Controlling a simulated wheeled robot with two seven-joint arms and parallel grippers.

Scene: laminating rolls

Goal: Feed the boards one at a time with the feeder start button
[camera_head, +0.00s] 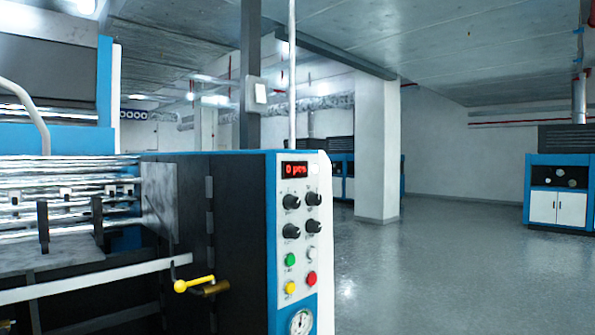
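The laminating machine fills the left of the head view. Its control panel (300,235) faces me on the white end face of a blue and black cabinet. A red display (295,169) at the top appears to read "0 pcs". Below it are several black knobs. Under them are a green button (290,259), a white button (312,254), a yellow button (290,287) and a red button (311,278). Their labels are too small to read. The metal rolls (65,190) show at the left. I cannot make out any boards. Neither gripper is in view.
A yellow-handled lever (195,284) sticks out beside the cabinet, near a white rail (90,278). A gauge (301,321) sits at the panel's bottom. A white pillar (377,150) and a blue cabinet (558,190) stand farther back. The grey floor at right is clear.

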